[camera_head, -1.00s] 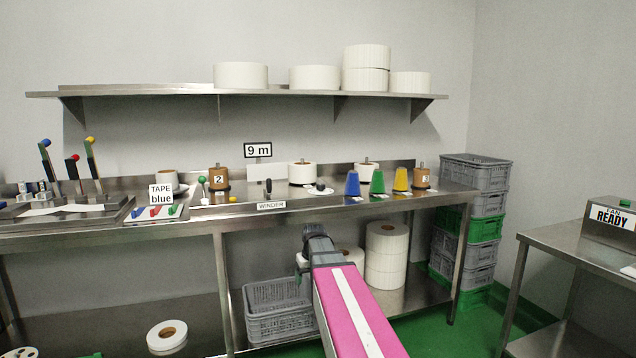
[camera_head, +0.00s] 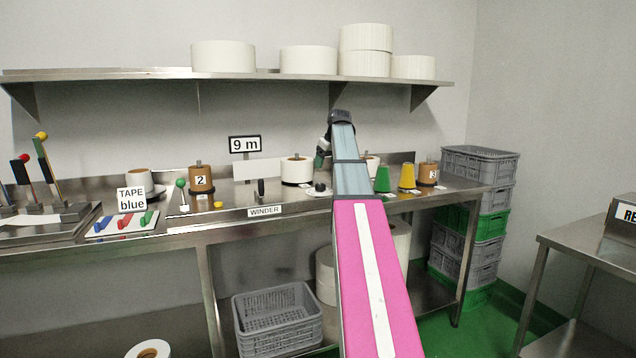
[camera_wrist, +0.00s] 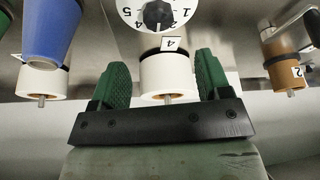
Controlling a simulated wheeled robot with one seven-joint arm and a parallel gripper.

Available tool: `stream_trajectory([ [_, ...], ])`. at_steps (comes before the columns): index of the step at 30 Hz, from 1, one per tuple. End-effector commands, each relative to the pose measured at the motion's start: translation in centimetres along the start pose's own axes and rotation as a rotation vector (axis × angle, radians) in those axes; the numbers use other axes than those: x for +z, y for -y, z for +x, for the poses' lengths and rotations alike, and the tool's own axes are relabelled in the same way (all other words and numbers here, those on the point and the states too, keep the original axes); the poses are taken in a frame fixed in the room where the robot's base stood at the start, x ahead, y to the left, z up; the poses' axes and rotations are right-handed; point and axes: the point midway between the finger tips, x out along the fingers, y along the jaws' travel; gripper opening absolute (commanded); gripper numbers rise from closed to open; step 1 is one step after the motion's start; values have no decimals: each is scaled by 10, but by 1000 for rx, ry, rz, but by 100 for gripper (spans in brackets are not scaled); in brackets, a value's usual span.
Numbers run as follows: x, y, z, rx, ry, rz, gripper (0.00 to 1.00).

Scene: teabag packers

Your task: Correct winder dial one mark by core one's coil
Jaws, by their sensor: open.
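The winder dial (camera_head: 319,189) is a small white disc with a black knob on the bench. In the wrist view the numbered dial (camera_wrist: 158,12) is cut off at the top edge; its exact setting is unclear. A white coil (camera_head: 297,171) stands behind it, with a tag 4 beside it in the wrist view (camera_wrist: 165,74). My gripper (camera_head: 322,154) is open and empty above the bench; its green fingers appear either side of that coil in the wrist view, not visibly gripping it. Brown cores tagged 2 (camera_head: 201,178) and 3 (camera_head: 428,172) stand left and right. I see no tag 1.
A 9 m sign (camera_head: 244,144) stands behind the bench. A black-handled lever (camera_head: 261,190) and green-knobbed lever (camera_head: 181,190) are left of the dial. Green (camera_head: 382,179) and yellow (camera_head: 406,177) cones stand right; a blue cone (camera_wrist: 50,30) shows in the wrist view. A shelf (camera_head: 130,73) hangs above.

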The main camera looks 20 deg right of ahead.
Motion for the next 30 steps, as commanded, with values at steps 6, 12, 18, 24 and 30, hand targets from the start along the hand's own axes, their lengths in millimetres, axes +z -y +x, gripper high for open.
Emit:
stream_trajectory([
  [6, -1, -1, 10, -1, 0, -3, 71],
  [12, 0, -2, 45, -1, 1, -2, 71],
  [18, -1, -2, 78, 0, 0, -2, 71],
  [24, -1, -1, 99, 0, -1, -2, 71],
  [30, -1, -1, 105, 1, -2, -2, 71],
])
